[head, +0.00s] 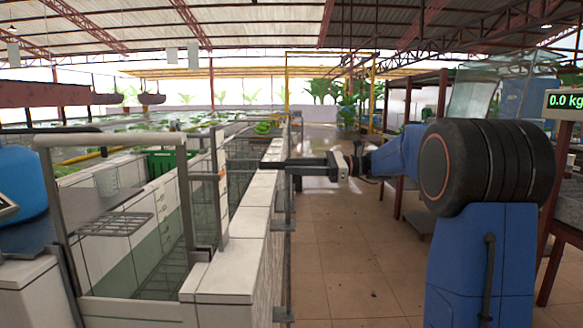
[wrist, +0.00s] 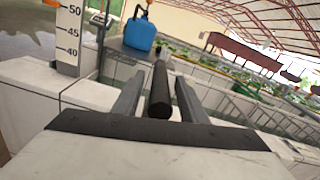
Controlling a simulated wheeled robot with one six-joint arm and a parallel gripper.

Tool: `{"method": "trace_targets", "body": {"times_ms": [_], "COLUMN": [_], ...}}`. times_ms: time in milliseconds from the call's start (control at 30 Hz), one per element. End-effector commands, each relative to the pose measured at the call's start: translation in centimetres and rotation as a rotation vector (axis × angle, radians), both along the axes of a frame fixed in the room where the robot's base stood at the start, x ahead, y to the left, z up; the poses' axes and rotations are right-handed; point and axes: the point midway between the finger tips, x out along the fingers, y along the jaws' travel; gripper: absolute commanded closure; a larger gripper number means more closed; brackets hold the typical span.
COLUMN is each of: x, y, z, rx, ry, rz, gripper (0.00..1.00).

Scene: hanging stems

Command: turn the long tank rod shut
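The long tank rod (head: 289,240) appears in the head view as a thin grey upright rod along the right face of the tiled tank wall. A dark bar at its top (head: 275,163) lies roughly level, pointing toward my gripper (head: 305,164). My gripper comes in from the right at the height of the wall top. In the wrist view the dark round bar (wrist: 160,92) lies between the two grey fingers of my gripper (wrist: 158,88). The fingers stand apart with narrow gaps beside the bar. Whether either finger touches it is unclear.
The white tiled wall (head: 238,250) runs along the left of the tiled aisle (head: 345,260). A metal frame (head: 120,215) stands at the left. A blue container (wrist: 140,32) and a measuring scale (wrist: 69,35) show in the wrist view. Shelving (head: 420,155) stands at the right.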

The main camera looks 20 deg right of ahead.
Motion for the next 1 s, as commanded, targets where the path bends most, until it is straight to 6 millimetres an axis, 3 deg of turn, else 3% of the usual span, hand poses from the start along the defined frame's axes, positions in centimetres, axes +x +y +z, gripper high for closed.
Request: {"method": "trace_targets", "body": {"times_ms": [200,467,633,667,1000], "x": [0.41,0.44,0.44,0.45,0.41], "y": [1.26,1.32,1.31,1.31,1.31], "z": [0.00,-0.01,-0.01,-0.01,0.01], "rx": [0.000,0.000,0.000,0.000,0.000], "ry": [0.000,0.000,0.000,0.000,0.000], "rz": [-0.001,-0.001,-0.001,-0.001,-0.016], "gripper": [0.61,0.61,0.97,1.00,1.00]}}
